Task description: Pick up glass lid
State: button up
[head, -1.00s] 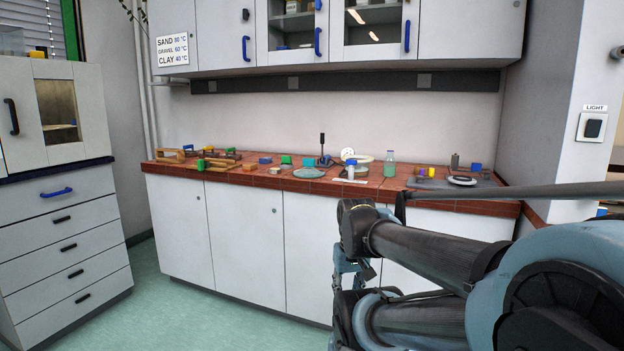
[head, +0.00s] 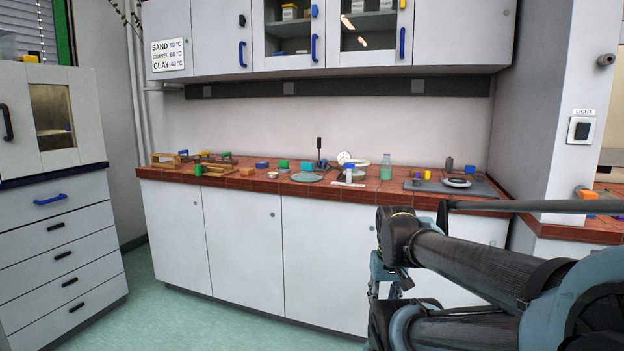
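A flat, round, pale teal disc (head: 307,177) lies on the red-tiled bench top, left of its middle. It looks like glass and may be the glass lid, but it is too small to be sure. A shallow round vessel with a pale rim (head: 361,161) stands farther back to its right. My arm reaches in from the right, in front of the bench. What looks like my gripper (head: 386,277) is partly hidden below the arm's end, well apart from the disc. Its fingers cannot be made out.
The tiled bench (head: 240,182) also holds a clear bottle (head: 386,168), a grey tray (head: 425,187), a black upright stand (head: 319,152) and several small blocks. Wall cupboards (head: 210,40) hang above. A drawer unit (head: 65,240) stands left. Green floor (head: 180,310) lies clear in front.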

aim_at(307, 174)
jog(key=i, duration=1)
